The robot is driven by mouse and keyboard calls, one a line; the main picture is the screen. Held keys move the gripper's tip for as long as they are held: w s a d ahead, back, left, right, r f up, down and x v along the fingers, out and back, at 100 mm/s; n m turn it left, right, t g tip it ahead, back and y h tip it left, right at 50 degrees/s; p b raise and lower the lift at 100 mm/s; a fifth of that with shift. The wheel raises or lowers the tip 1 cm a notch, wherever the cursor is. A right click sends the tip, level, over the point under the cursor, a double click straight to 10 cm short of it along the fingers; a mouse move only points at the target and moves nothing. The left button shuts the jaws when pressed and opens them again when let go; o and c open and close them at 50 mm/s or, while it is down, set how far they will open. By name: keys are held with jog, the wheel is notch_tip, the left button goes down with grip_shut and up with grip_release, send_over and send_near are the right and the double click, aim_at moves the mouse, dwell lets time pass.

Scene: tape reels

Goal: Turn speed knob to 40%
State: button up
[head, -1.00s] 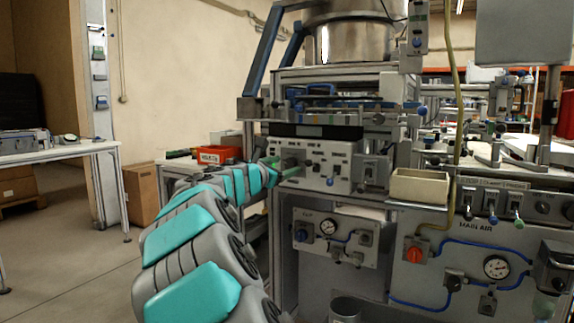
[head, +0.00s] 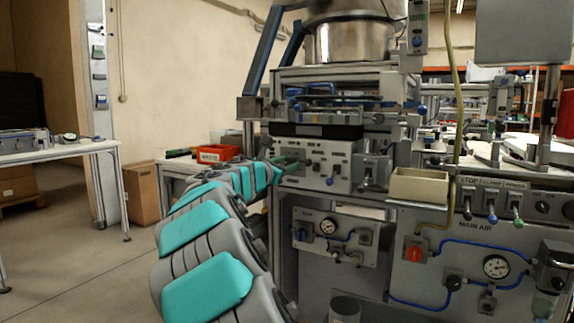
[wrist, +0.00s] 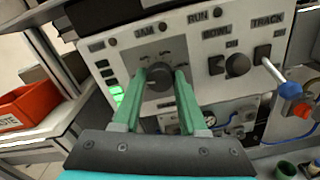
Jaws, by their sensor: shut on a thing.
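The speed knob (wrist: 159,77) is a dark round dial with scale marks around it, at the left of the light control panel (wrist: 200,40) in the wrist view. My gripper (wrist: 161,80) has two green fingers, one on each side of this knob, and it is shut on it. The fingers partly hide the knob's sides, and its exact pointer setting is too small to read. In the head view my gripper (head: 290,163) reaches the left part of the same panel (head: 341,178), where the knob is too small to make out clearly.
A green-lit indicator (wrist: 117,93) is at the left. A red bin (wrist: 28,108) stands left of the machine. Open floor (head: 75,245) lies at the left.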

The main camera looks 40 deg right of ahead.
grip_shut()
jog(key=shift+f+m+b, duration=0.1)
jog(key=shift+m+b, duration=0.25)
jog(key=shift+m, duration=0.05)
jog(key=m+b, duration=0.7)
jog(key=m, duration=0.2)
jog(key=shift+s+m+b, duration=0.1)
jog(key=shift+m+b, duration=0.2)
jog(key=shift+m, duration=0.1)
dwell(0.3)
